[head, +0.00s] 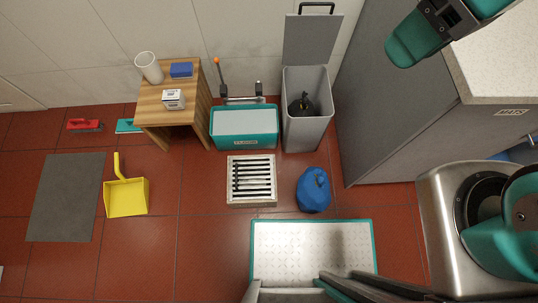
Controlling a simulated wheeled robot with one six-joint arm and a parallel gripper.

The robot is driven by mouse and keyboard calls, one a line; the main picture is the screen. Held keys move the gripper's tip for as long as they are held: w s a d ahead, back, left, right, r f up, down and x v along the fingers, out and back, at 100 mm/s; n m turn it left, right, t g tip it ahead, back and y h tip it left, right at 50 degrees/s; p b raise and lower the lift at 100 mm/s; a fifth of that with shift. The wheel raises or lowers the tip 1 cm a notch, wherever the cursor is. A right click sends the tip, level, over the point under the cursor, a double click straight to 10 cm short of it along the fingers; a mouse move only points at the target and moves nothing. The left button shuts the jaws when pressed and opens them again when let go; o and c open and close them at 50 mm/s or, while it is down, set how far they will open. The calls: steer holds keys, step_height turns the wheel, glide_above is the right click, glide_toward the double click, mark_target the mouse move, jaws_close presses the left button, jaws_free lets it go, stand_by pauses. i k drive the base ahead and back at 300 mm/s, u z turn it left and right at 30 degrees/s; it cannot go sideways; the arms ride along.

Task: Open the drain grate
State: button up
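The drain grate (252,181) is in the middle of the head view, set in the red tiled floor. It is a roughly square light frame with several dark slots running across it. It appears to lie flat in its frame, and nothing covers it. No gripper fingers can be made out in this view. Teal and dark parts of my arm show at the upper right and right edges, well away from the grate.
A blue bag (313,190) lies right of the grate. Behind it stand a teal-and-white mop bucket (244,128) and an open grey bin (305,132). A wooden stool (176,104) and yellow dustpan (126,197) are to the left. A grey cabinet (395,115) rises at right.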

mark_target(231, 168)
steer(key=z, duration=0.25)
steer(key=k, duration=0.85)
steer(key=u, duration=2.5)
steer(key=i, duration=1)
steer(key=z, duration=1.6)
